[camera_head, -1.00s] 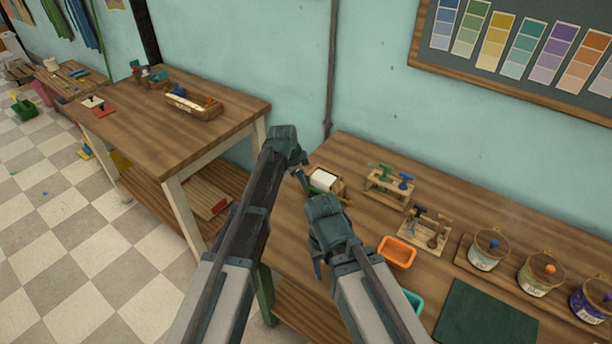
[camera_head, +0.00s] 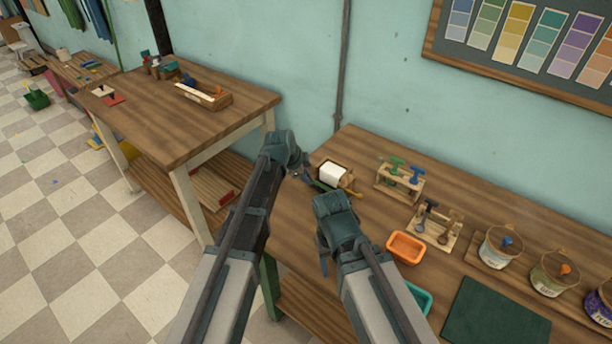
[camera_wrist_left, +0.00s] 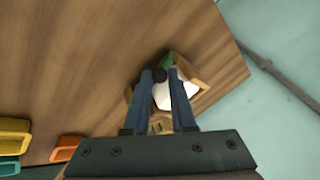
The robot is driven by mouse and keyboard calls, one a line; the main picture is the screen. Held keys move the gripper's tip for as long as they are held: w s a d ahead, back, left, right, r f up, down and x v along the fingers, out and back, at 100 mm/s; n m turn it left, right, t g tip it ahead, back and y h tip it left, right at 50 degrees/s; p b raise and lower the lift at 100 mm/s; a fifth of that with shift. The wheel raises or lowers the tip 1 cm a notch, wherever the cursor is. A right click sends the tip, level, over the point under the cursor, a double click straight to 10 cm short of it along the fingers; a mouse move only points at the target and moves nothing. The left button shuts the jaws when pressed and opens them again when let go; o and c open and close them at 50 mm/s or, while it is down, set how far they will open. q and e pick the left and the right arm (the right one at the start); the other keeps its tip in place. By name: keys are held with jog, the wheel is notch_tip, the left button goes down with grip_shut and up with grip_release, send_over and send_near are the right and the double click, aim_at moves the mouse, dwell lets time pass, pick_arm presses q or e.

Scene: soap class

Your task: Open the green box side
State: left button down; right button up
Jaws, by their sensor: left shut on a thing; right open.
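A small wooden box (camera_head: 347,182) with a white block in it stands at the back left of the right-hand workbench. Its green side (camera_head: 322,186) shows at the box's near left and looks swung out, though my arm covers part of it. My left gripper (camera_head: 303,176) is at this side. In the left wrist view its fingers (camera_wrist_left: 160,80) are closed around a dark knob (camera_wrist_left: 160,74), beside a green patch (camera_wrist_left: 166,60) and the white block (camera_wrist_left: 180,88). My right gripper (camera_head: 324,262) is open, pointing down near the bench's front edge; its fingertips are mostly hidden.
Stamp racks (camera_head: 400,180) and (camera_head: 436,224), an orange tray (camera_head: 405,248), a teal tray (camera_head: 418,298), a dark green mat (camera_head: 492,318) and lidded pots (camera_head: 500,248) stand on the workbench (camera_head: 470,200). Another table (camera_head: 160,125) stands to the left, with a gap between.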

pick_arm(q)
jog(key=c, duration=0.7)
grip_release()
jog(key=shift+c, duration=0.2)
jog(key=shift+s+r, duration=0.1)
jog(key=shift+r, duration=0.05)
pick_arm(e)
jog(key=shift+r, duration=0.15)
pick_arm(q)
jog(key=p+v, duration=1.2)
jog(key=v, duration=0.1)
jog(key=shift+a+r, duration=0.2)
pick_arm(e)
notch_tip(320, 180, up, 12)
pick_arm(q)
jog(key=shift+s, duration=0.1)
jog(key=s+f+n+g+y, duration=0.2)
jog(key=s+n, duration=1)
jog(key=s, duration=1.2)
jog(key=g+y, duration=0.2)
jog(key=g, duration=0.1)
jog(key=shift+s+f+y, duration=0.25)
jog(key=shift+y, duration=0.05)
